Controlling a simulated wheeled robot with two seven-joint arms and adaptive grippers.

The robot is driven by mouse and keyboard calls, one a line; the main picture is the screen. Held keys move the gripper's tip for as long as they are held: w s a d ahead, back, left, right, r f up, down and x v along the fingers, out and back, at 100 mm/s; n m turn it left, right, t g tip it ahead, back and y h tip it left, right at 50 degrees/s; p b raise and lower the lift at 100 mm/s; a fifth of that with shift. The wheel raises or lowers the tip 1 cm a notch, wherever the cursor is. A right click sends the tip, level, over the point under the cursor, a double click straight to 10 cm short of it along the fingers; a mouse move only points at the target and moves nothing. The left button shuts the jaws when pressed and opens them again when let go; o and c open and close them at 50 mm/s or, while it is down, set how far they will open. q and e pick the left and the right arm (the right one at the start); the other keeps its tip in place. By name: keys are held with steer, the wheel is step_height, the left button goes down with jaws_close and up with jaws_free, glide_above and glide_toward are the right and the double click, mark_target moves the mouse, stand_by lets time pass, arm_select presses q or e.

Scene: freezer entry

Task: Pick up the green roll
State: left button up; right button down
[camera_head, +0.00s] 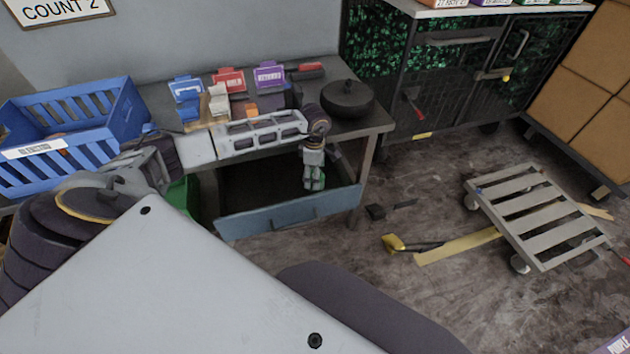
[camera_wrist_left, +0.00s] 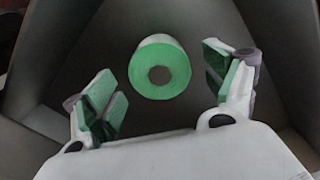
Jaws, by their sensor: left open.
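The green roll (camera_wrist_left: 178,72) lies on the dark floor of the open drawer, with its round end and dark centre hole facing my wrist camera. My left gripper (camera_head: 314,180) points down into the open drawer (camera_head: 290,212) below the table. In the left wrist view, its green-padded fingers (camera_wrist_left: 162,92) are spread wide, with the roll between and slightly beyond them, apparently untouched. In the head view the roll cannot be made out, hidden by the gripper and drawer. My right gripper is not in view.
The table (camera_head: 373,124) above the drawer carries a blue basket (camera_head: 118,105), several small coloured bins (camera_head: 230,80) and a dark round pot (camera_head: 347,100). A slatted cart (camera_head: 540,215) and yellow tape (camera_head: 455,246) are on the floor at right. Some floor between is clear.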

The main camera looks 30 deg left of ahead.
arm_select(q)
steer(key=shift+f, duration=1)
steer(key=c, duration=1.2)
steer(key=shift+r, duration=0.1)
step_height(320, 180, up, 18)
steer(key=shift+f, duration=0.1)
